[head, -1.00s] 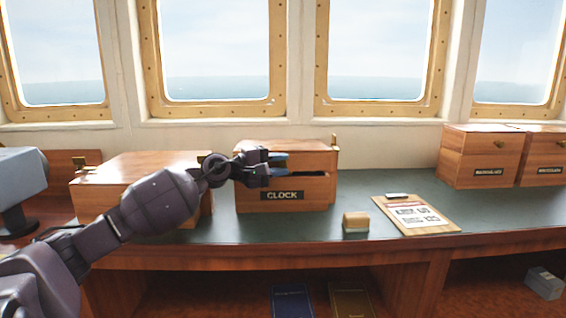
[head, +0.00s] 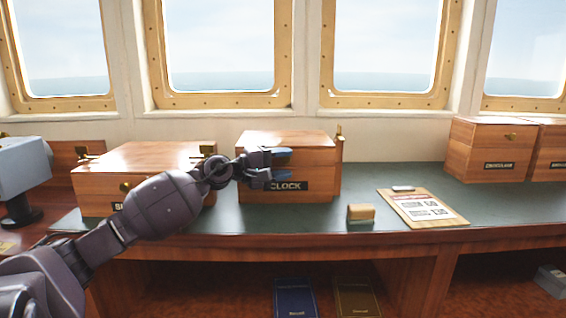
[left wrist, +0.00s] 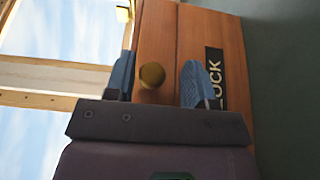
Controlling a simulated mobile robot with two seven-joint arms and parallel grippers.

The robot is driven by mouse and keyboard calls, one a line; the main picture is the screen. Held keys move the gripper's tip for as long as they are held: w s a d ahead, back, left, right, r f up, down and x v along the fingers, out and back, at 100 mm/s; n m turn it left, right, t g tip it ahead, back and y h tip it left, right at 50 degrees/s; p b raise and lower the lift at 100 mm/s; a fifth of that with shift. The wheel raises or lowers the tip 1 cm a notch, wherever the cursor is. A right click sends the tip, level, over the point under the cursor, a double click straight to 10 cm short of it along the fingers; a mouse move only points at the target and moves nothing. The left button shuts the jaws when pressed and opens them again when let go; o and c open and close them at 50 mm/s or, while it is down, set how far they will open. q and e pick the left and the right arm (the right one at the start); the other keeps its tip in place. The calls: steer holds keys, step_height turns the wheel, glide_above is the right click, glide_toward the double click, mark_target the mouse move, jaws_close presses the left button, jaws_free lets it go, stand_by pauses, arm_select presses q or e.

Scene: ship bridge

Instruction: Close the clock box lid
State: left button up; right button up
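The clock box (head: 318,185) is a wooden box with a dark CLOCK label, standing on the green counter. Its lid (head: 290,138) looks down flat on the box, with no clear gap, though my gripper hides part of the front seam. My left gripper (head: 282,168) is at the front left of the box, its blue fingers spread. In the left wrist view, the open fingers (left wrist: 160,82) stand either side of the lid's round brass knob (left wrist: 152,75), which shows space around it. I cannot tell whether a finger touches the wood. My right gripper is out of view.
Another wooden box (head: 150,158) stands close on the left, behind my left arm. A small wooden block (head: 361,214) and a clipboard (head: 423,208) lie to the right. More boxes (head: 491,150) stand at far right.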

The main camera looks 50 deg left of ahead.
arm_select(q)
steer(key=shift+r, duration=0.1)
steer(key=shift+s+a, duration=0.25)
steer(key=shift+s, duration=0.35)
steer(key=p+v, duration=0.1)
steer(key=v, duration=0.8)
steer(key=shift+s+p, duration=0.25)
steer(key=shift+p, duration=0.15)
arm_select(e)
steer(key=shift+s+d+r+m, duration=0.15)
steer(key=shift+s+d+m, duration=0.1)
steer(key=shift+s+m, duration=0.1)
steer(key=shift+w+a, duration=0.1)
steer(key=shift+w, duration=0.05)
